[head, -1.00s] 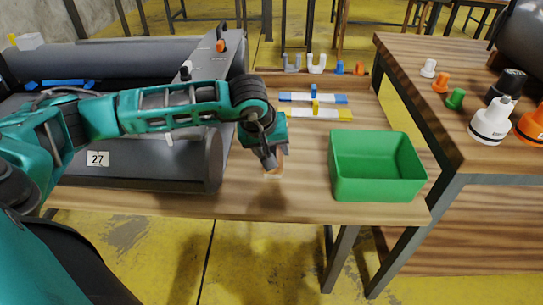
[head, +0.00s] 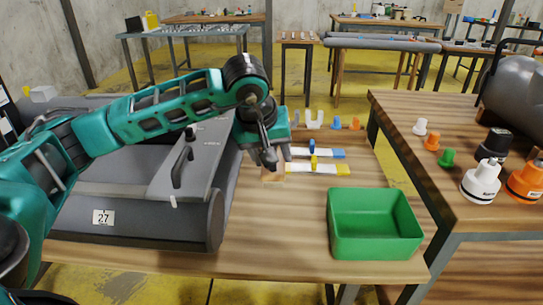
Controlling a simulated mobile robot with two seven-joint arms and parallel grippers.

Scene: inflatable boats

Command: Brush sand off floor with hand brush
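My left gripper (head: 270,158) is over the wooden table, beside the right end of the grey inflatable boat (head: 150,225) marked 27. It points down and is shut on a small pale wooden block (head: 273,174), which shows at its fingertips. The block is mostly hidden by the fingers; its shape fits the hand brush, but I cannot make out bristles. No sand can be made out on the visible boat parts. My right gripper is out of view.
A green open bin (head: 375,238) stands at the table's front right. Blue-white and yellow-white strips (head: 318,168) lie just right of the gripper. Small coloured fittings (head: 315,120) line the back. A second table (head: 480,190) at right holds pumps and valves. Bare table (head: 270,230) lies in front.

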